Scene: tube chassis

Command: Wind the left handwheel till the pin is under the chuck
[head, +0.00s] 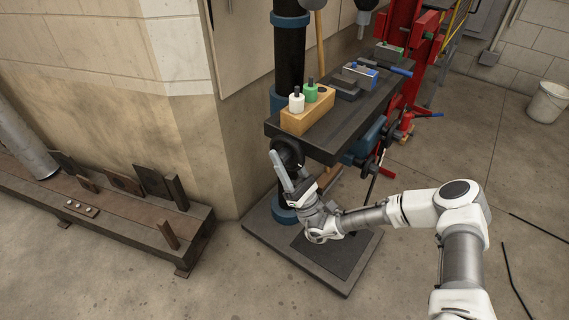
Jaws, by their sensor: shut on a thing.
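The left handwheel (287,153) is a dark round wheel at the left end of the drill table (325,142). My gripper (289,174) is at this wheel, with a long pale grey finger reaching up in front of it. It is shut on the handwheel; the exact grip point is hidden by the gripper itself. The chuck (363,18) hangs at the top of the picture above the far part of the table. I cannot make out the pin for certain at this size.
A wooden block (307,112) holds a white and a green bottle-like piece on the near table end. The black column (290,60) rises behind. A steel bench (110,215) stands left, red machinery (405,45) behind, a bucket (547,102) right.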

